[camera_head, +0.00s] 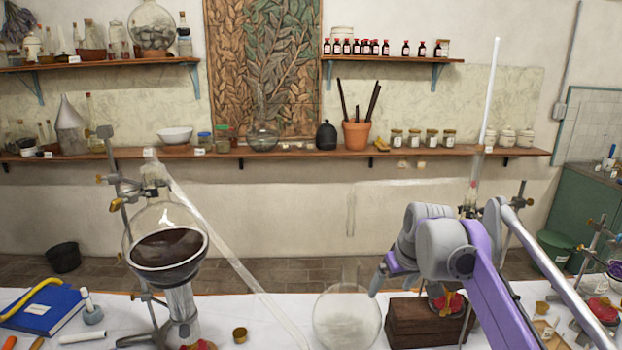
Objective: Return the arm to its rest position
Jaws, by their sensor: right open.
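My right arm (485,290), purple and grey, reaches in from the lower right over the white table. Its gripper (380,278) is open, with nothing seen between its fingers. In the picture it lies just right of the neck of a clear round flask (346,318) and above a dark wooden block (412,325). I cannot tell whether it touches the flask. My left arm and gripper are out of view.
An alembic (165,255) with dark contents stands on a metal stand at the left. Its long glass tube (225,250) slopes down toward the round flask. A blue book (42,308) lies at far left. More glassware and stands crowd the right side.

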